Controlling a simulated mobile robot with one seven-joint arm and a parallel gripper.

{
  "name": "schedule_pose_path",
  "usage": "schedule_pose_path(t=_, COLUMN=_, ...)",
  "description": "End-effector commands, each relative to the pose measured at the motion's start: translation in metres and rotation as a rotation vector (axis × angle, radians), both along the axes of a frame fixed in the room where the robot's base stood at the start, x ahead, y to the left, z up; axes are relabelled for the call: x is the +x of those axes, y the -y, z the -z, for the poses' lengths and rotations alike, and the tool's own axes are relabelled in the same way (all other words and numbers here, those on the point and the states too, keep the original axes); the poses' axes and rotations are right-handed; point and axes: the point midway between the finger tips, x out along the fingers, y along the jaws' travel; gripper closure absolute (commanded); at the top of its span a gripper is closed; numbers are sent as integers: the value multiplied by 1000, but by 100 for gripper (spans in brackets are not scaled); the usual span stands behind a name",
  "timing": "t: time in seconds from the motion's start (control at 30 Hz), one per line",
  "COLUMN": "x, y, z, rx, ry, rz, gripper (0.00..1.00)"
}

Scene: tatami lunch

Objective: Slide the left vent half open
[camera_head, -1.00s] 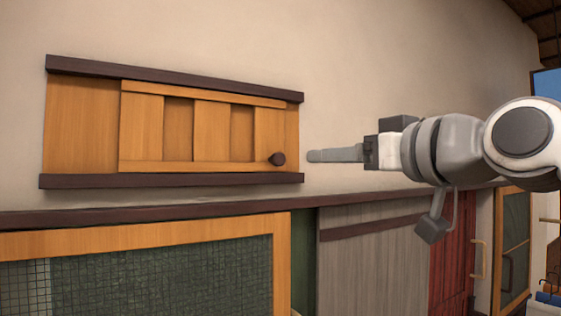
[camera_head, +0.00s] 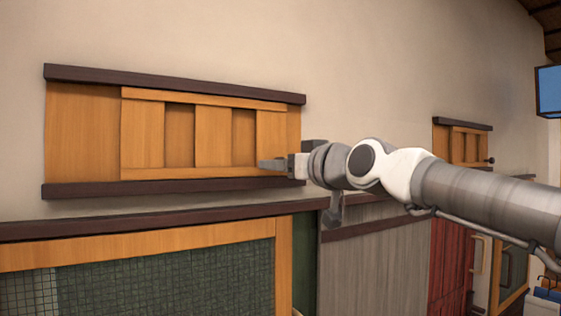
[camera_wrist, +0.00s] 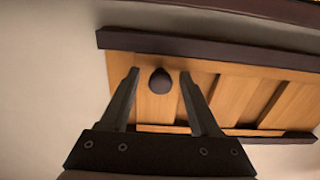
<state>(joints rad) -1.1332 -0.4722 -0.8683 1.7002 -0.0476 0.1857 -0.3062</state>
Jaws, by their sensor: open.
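The left vent (camera_head: 213,137) is a wooden slatted panel set between dark upper and lower rails on the wall. Its slatted panel covers the middle and right of the frame, with a plain board (camera_head: 82,130) at the left. My gripper (camera_head: 268,164) is at the panel's lower right, hiding the knob in the head view. In the wrist view the vent (camera_wrist: 210,95) shows its dark round knob (camera_wrist: 160,81) between the two fingertips of my open gripper (camera_wrist: 160,74). A gap shows on both sides of the knob.
A second, similar vent (camera_head: 468,143) with a knob is on the wall farther right, behind my arm. A dark ledge (camera_head: 150,222) runs below the left vent, above green-meshed wooden panels (camera_head: 170,280). Bare wall surrounds the vent above.

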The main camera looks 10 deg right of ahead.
Motion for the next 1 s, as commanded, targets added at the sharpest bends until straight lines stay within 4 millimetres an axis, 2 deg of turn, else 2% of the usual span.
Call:
schedule_pose_path(t=0.47, x=7, y=-2, z=0, rx=-1, ry=0, rz=0, gripper=39)
schedule_pose_path(t=0.8, x=7, y=-2, z=0, rx=-1, ry=0, rz=0, gripper=100)
schedule_pose_path(t=1.0, x=7, y=-2, z=0, rx=-1, ry=0, rz=1, gripper=100)
